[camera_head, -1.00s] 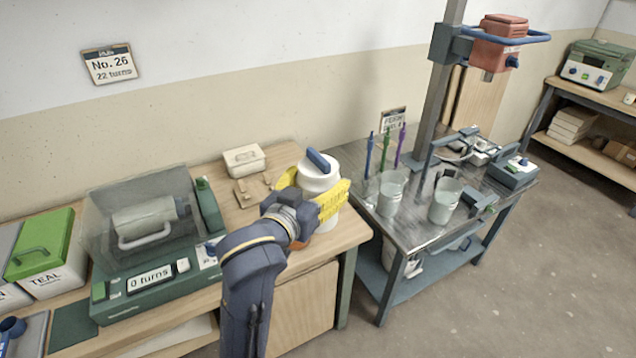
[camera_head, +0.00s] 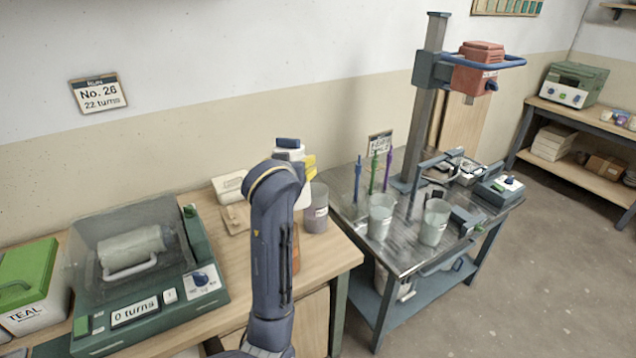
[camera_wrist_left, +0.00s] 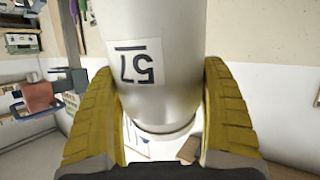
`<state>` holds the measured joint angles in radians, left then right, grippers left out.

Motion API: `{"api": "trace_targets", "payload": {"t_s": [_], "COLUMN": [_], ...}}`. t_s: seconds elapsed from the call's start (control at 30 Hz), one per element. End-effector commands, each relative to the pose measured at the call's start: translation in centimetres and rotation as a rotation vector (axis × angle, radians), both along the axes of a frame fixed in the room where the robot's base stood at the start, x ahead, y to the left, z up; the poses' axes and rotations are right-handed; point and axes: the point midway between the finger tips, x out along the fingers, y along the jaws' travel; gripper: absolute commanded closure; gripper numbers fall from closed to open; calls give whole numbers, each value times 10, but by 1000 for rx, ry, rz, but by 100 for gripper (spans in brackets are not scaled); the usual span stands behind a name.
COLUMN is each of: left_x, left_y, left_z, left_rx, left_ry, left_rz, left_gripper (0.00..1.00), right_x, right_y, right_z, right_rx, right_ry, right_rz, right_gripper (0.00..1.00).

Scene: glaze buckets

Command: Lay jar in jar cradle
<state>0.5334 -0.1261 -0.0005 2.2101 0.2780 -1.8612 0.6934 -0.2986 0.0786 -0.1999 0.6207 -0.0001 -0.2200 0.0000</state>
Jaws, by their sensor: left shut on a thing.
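In the left wrist view the jar (camera_wrist_left: 160,85) fills the middle, with a "57" label that reads upside down. My left gripper (camera_wrist_left: 162,110) is shut on the jar, with a yellow finger on each side. One yellow finger (camera_head: 310,166) shows past the arm in the head view. A tan wooden piece (camera_head: 235,216) on the bench, partly hidden by the arm, may be the jar cradle; I cannot tell. My right gripper is out of view.
A green machine (camera_head: 150,318) reading "0 turns" has a clear hood over a pale cylinder. A grey bucket (camera_head: 316,212) stands near the bench's right end, and a whitish box (camera_head: 228,186) behind. The metal table (camera_head: 350,212) at right holds more buckets.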

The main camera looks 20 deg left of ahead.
Motion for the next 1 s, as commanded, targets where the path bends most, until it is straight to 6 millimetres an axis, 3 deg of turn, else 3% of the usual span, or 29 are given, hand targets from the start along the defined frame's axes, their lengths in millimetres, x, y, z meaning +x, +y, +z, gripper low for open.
{"api": "trace_targets", "payload": {"t_s": [0.3, 0.6, 1.0], "left_x": [35, 50, 52], "left_y": [106, 205, 300], "left_z": [1, -15, -62], "left_rx": [-124, -326, -704], "left_ry": [122, 233, 289], "left_rz": [321, 669, 1098], "left_gripper": [70, 70, 70], "right_x": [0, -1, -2], "right_y": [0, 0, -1], "right_z": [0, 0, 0], "right_rx": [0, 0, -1], "right_ry": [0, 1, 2], "right_rz": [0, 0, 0], "right_gripper": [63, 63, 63]}}
